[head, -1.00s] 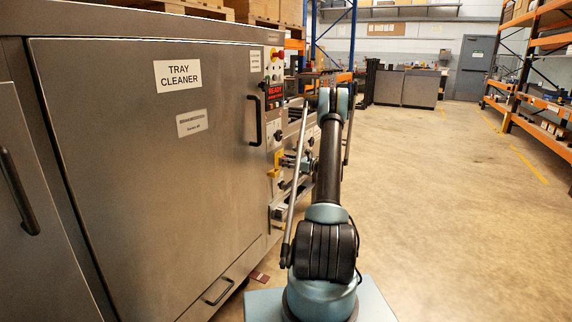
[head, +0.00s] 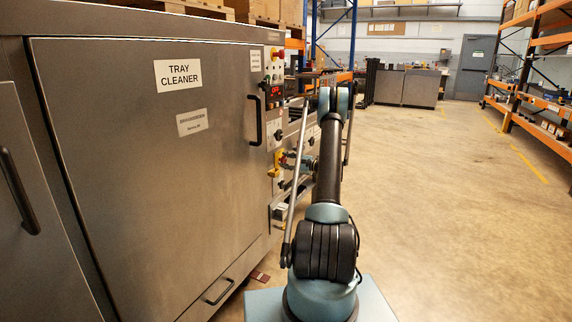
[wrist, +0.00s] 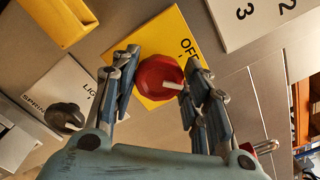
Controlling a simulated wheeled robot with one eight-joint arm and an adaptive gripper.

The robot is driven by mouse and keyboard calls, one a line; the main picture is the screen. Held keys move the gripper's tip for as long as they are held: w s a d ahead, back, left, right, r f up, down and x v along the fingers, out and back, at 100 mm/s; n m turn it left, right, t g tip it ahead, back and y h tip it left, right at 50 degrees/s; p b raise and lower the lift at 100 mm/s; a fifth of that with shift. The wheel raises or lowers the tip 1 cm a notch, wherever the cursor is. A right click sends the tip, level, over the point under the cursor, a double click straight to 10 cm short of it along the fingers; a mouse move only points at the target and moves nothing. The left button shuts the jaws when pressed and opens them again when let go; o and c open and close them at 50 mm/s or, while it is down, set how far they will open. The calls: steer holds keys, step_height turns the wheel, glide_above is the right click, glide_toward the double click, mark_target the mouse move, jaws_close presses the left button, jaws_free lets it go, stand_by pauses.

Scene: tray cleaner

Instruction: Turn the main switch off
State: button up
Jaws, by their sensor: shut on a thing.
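The main switch is a red round knob (wrist: 156,84) with a white pointer mark, on a yellow plate (wrist: 173,30) where "OFF" can be read. My gripper (wrist: 161,66) has one finger on each side of the knob and is shut on it. In the wrist view the white mark points to the right. In the head view my gripper (head: 290,160) is at the panel's edge, beside the yellow plate (head: 280,157). The knob itself is too small to make out there.
The tray cleaner (head: 150,150) fills the left, with a black door handle (head: 254,120) and a small red display (head: 275,92) on its panel. A black knob (wrist: 65,117) and a yellow part (wrist: 60,18) sit near the switch. Open floor lies to the right.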

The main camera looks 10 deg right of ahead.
steer(key=n, duration=0.4)
steer(key=shift+s+f+n, duration=0.1)
steer(key=shift+f+n, duration=0.05)
steer(key=shift+n, duration=0.15)
steer(key=n, duration=0.4)
steer(key=shift+a+f, duration=0.1)
steer(key=shift+s+n, duration=0.1)
steer(key=shift+n, duration=0.2)
steer(key=o, duration=1)
steer(key=shift+f, duration=0.1)
steer(key=shift+d, duration=0.3)
steer(key=v, duration=1.1)
steer(key=shift+s+d, duration=0.15)
steer(key=shift+s, duration=0.05)
